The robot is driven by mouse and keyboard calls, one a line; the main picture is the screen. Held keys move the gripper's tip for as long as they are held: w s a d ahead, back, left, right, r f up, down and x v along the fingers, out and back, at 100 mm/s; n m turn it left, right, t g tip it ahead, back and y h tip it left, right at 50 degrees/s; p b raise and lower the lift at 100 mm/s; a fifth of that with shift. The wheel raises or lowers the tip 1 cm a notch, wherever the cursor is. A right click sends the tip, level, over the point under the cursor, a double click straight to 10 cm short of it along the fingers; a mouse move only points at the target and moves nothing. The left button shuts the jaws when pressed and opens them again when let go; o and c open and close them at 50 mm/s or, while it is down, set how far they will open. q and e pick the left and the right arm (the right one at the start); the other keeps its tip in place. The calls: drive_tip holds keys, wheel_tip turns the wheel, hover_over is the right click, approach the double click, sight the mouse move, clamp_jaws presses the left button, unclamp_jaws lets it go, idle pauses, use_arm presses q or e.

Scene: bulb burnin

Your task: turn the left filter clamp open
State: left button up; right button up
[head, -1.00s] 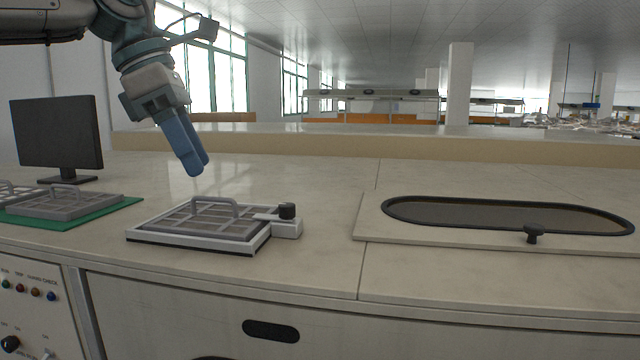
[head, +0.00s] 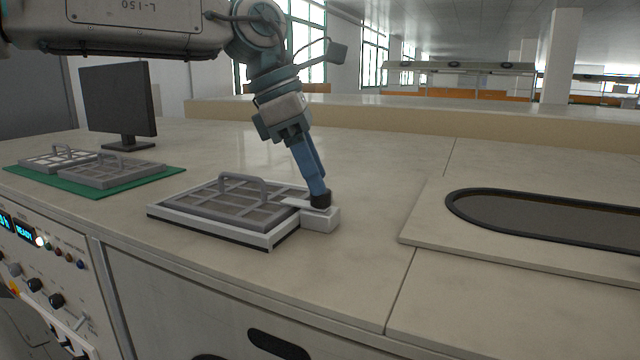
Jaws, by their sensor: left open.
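The filter clamp has a black knob (head: 321,200) on a white block (head: 322,219) at the right end of a framed filter. The grey filter (head: 222,203) with an arched handle lies in its white frame (head: 272,239) on the counter. A light clamp bar reaches from the knob over the filter's right edge. My left gripper (head: 320,193) points down at the knob with its blue fingers, their tips at or around its top. It is open; the fingers overlap in this view, so contact cannot be told. My right gripper is out of view.
Two more filters with handles lie on a green mat (head: 103,187) at the left, before a black monitor (head: 118,103). A raised panel with a dark oval opening (head: 540,218) is at the right. A control panel (head: 45,270) is on the counter's front.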

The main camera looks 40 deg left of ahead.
use_arm(q)
drive_tip(key=shift+x, duration=1)
drive_tip(key=shift+f, duration=0.2)
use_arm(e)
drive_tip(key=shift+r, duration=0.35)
use_arm(q)
drive_tip(key=c, duration=1)
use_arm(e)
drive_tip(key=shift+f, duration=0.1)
use_arm(q)
drive_tip(key=shift+r, duration=0.1)
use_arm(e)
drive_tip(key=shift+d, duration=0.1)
